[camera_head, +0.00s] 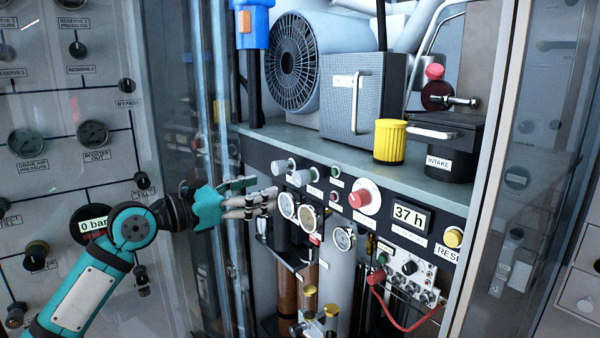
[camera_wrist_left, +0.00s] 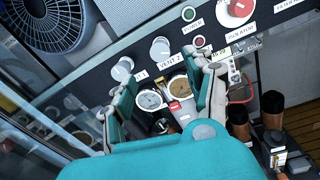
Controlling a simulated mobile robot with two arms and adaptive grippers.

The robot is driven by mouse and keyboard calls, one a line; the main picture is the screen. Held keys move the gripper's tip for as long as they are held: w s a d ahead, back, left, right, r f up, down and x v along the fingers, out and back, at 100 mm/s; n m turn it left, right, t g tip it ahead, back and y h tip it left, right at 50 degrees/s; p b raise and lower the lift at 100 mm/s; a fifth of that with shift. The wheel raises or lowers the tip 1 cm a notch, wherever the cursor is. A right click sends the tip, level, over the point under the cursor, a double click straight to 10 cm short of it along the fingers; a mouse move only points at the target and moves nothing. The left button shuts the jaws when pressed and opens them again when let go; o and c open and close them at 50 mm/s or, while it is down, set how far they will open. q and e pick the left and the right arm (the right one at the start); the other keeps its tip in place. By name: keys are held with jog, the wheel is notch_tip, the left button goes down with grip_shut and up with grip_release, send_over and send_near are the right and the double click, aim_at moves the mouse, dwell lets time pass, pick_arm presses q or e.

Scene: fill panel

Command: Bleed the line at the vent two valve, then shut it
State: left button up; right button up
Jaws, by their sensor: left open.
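The vent two valve is a pale round knob (camera_head: 302,177) on the dark strip of the panel, to the right of a similar knob (camera_head: 282,166). In the left wrist view the vent two knob (camera_wrist_left: 160,48) stands above its "VENT 2" label, and the other knob (camera_wrist_left: 122,69) is to its left. My left gripper (camera_head: 262,199) is open and empty, just left of and below the knobs in the head view. Its spread fingers (camera_wrist_left: 160,95) frame two gauges in the left wrist view, with the vent two knob beyond them. I see no contact with the knob.
Two round gauges (camera_head: 297,212) sit below the knobs. A red knob (camera_head: 364,198), a "37 h" display (camera_head: 410,216) and a yellow button (camera_head: 453,237) lie to the right. A yellow cap (camera_head: 390,141) stands on the shelf above. A glass panel stands left of the opening.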

aim_at(296, 178)
pick_arm(q)
jog(key=p+x, duration=0.2)
jog(key=x, duration=0.7)
jog(key=shift+w+d+r, duration=0.1)
jog(key=shift+w+d, duration=0.15)
jog(key=shift+d, duration=0.05)
jog(key=shift+w+d, duration=0.3)
jog(key=shift+d, duration=0.15)
grip_shut()
